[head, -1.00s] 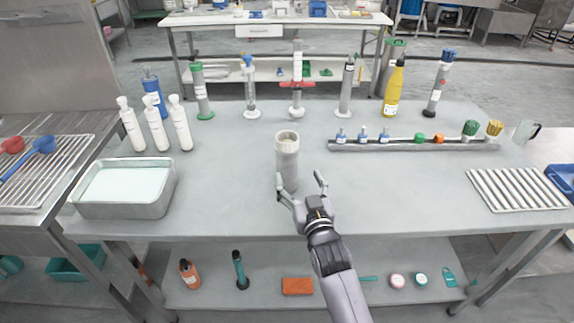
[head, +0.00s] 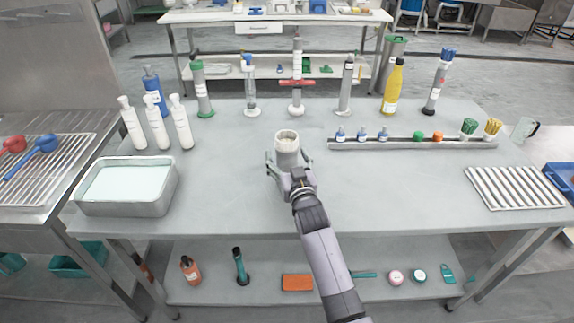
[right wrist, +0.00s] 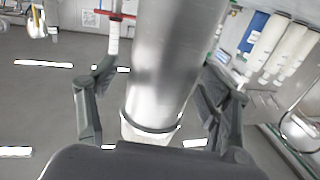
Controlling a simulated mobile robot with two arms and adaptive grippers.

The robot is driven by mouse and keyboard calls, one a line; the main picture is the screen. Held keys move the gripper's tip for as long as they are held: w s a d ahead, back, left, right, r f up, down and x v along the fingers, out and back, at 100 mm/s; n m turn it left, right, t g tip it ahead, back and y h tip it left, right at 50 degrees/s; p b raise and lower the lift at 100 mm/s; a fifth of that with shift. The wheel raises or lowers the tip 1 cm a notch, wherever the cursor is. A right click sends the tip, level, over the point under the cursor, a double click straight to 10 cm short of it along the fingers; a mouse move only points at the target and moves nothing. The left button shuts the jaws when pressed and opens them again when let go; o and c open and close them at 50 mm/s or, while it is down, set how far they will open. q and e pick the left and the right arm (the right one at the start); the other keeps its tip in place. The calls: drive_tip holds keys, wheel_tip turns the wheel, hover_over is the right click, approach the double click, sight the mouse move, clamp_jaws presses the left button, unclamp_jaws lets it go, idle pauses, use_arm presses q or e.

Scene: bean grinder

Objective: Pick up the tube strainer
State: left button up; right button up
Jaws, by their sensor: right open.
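The tube strainer, a grey upright cylinder with a pale open top (head: 287,141), stands near the middle of the table. My right gripper (head: 289,160) is open at its near side, with one finger to its left and one to its right. In the right wrist view the metallic cylinder (right wrist: 172,65) stands between the two dark fingers (right wrist: 160,78), with a visible gap on the left; contact on the right cannot be told. The gripper and wrist hide the cylinder's lower part in the head view. My left gripper is not in view.
A metal tray of pale liquid (head: 128,188) and white bottles (head: 157,130) stand to the left. A long rack (head: 410,143) with small bottles is to the right, and a ribbed tray (head: 515,187) is at far right. Several tall cylinders line the back edge.

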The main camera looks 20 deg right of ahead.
drive_tip(key=shift+c, duration=0.3)
drive_tip(key=c, duration=1.3)
drive_tip(key=shift+r, duration=0.1)
drive_tip(key=shift+c, duration=0.6)
drive_tip(key=shift+r, duration=0.1)
